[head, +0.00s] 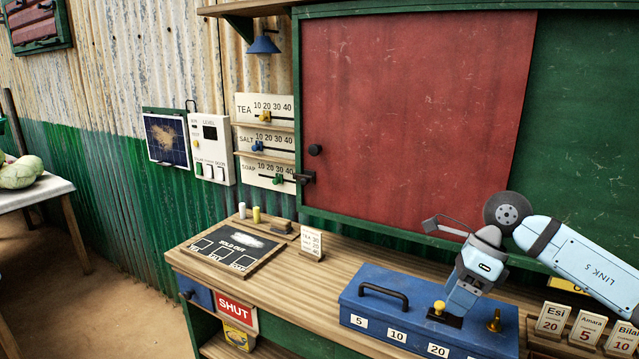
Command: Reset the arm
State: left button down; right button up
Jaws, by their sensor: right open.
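My right arm (578,262) comes in from the right, bent at a round grey joint. My right gripper (450,308) points down over the lid of a blue box (362,310) on the counter. It is open. Its tips are close beside a small yellow knob (439,306) above a dark plate; whether they touch it I cannot tell. My left gripper is not in view.
A wooden counter (300,288) carries a slate board (235,247), a small price card (311,242) and the blue box with a black handle. A brass piece (494,320) stands on the box. Name cards (553,318) stand at right. A red sliding panel (405,110) rises behind.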

jog(key=s+a+f+m+t+y, duration=0.2)
jog(key=s+a+m+y, duration=0.2)
jog(key=a+m+y, duration=0.35)
jog(key=s+a+f+m+t+y, duration=0.2)
jog(key=s+a+m+y, duration=0.2)
jog(key=a+y, duration=0.55)
jog(key=s+d+f+m+t+h, duration=0.35)
jog(key=f+m+h, duration=0.3)
jog(key=m, duration=0.35)
jog(key=s+d+f+m+t+h, duration=0.2)
jog(key=f+m+t+h, duration=0.25)
jog(key=f+m, duration=0.5)
jog(key=s+d+f+m+t+h, duration=0.2)
jog(key=d+f+m+t+h, duration=0.25)
jog(key=m, duration=0.75)
jog(key=s+f+m+g+h, duration=0.3)
jog(key=s+f+g, duration=0.1)
jog(key=s+f, duration=0.4)
pick_arm(q)
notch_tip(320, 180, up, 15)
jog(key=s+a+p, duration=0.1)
jog(key=p, duration=1.8)
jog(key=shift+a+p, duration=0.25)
jog(key=shift+p, duration=0.1)
pick_arm(e)
notch_tip(320, 180, up, 16)
jog(key=s, duration=0.1)
jog(key=shift+s+d+f, duration=0.25)
jog(key=shift+d, duration=0.2)
